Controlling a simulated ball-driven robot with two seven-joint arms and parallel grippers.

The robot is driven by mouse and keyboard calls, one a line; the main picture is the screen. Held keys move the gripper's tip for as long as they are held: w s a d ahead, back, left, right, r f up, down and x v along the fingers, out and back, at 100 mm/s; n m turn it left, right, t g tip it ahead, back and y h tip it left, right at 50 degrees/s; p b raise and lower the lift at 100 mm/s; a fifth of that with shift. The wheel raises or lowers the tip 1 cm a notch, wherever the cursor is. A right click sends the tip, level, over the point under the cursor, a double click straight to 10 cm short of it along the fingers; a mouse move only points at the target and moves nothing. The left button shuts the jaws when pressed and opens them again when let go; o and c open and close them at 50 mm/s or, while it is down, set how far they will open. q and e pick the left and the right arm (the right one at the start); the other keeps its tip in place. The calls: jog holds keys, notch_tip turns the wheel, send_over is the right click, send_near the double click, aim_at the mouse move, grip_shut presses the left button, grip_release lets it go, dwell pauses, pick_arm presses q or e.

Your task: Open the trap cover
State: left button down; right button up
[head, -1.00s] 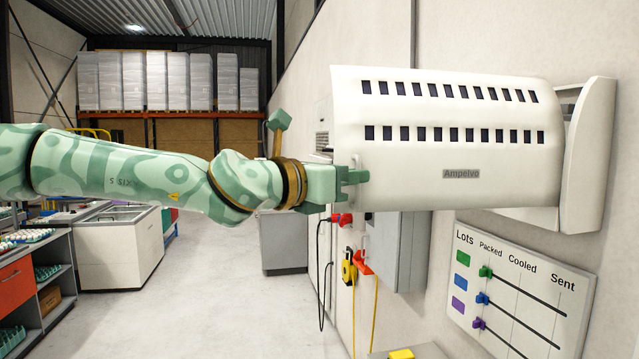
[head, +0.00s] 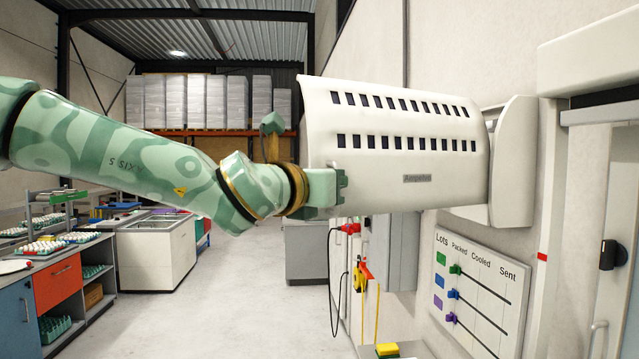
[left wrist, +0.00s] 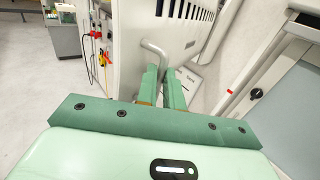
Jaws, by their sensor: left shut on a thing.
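The trap cover (head: 400,165) is a curved white panel with two rows of dark slots and an "Ampelvo" label. It stands out from the right wall, its far right end beside the white end piece (head: 514,165) of the trap, with a gap showing between them. My left gripper (head: 338,188) is at the cover's left edge, arm reaching in from the left. In the left wrist view its fingers (left wrist: 163,82) are shut on the bent grey handle (left wrist: 153,50) of the cover. The grip itself is partly hidden in the head view. My right gripper is not in view.
A Lots board (head: 470,290) and a grey wall box (head: 393,250) are below the cover. Red and yellow tools (head: 360,277) hang beside them. A white door frame (head: 545,220) stands at right. The floor (head: 260,300) at left is clear, with a chest freezer (head: 160,260) beyond.

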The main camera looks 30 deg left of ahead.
pick_arm(q)
jog(key=shift+r, duration=0.35)
